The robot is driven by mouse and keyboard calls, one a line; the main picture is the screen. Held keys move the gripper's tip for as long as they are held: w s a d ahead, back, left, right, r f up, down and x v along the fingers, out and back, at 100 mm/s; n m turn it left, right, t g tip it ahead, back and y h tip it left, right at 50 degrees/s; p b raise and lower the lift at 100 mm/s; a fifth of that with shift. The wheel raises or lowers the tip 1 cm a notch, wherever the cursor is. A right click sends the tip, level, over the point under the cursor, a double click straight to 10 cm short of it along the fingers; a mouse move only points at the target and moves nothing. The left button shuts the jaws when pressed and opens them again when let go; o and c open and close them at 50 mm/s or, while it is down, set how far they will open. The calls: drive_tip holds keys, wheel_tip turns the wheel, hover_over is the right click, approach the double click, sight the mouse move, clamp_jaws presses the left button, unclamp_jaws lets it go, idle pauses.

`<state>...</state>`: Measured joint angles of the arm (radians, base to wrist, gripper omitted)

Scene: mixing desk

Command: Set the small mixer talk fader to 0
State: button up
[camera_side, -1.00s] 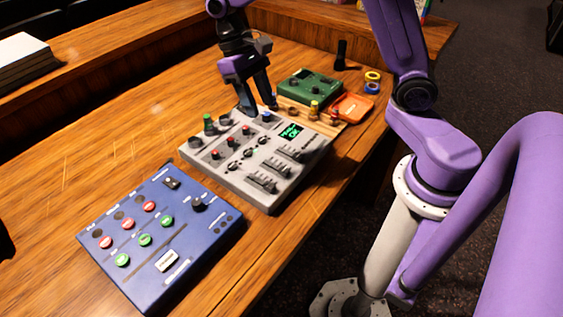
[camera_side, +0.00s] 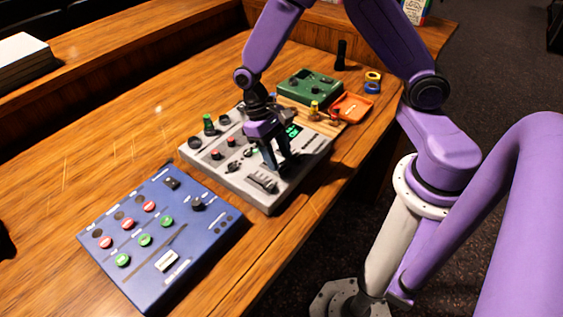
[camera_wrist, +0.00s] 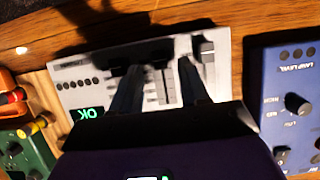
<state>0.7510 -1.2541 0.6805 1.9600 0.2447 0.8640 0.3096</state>
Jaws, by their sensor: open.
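The small mixer (camera_side: 225,180) is a light grey sloped panel in the middle of the desk, with knobs, red buttons, a green-lit screen and a row of faders. In the wrist view, the mixer (camera_wrist: 78,70) shows its screen reading OK (camera_wrist: 88,113). My gripper (camera_side: 281,166) is open over the fader area, fingers pointing down. In the wrist view, my gripper (camera_wrist: 162,68) has one fader (camera_wrist: 160,62) showing between its dark fingers. Another fader cap (camera_wrist: 206,50) is right of the fingers. Fader labels are unreadable, so I cannot tell which is talk. Contact is unclear.
A blue panel (camera_side: 160,235) with red and green buttons lies at the front left. A green box (camera_side: 308,87), an orange tray (camera_side: 351,107) and tape rolls (camera_side: 373,82) are behind the mixer.

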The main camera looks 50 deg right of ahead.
drive_tip(key=shift+x, duration=1.45)
clamp_jaws()
drive_tip(key=shift+w, duration=2.3)
unclamp_jaws()
drive_tip(key=shift+r, duration=0.1)
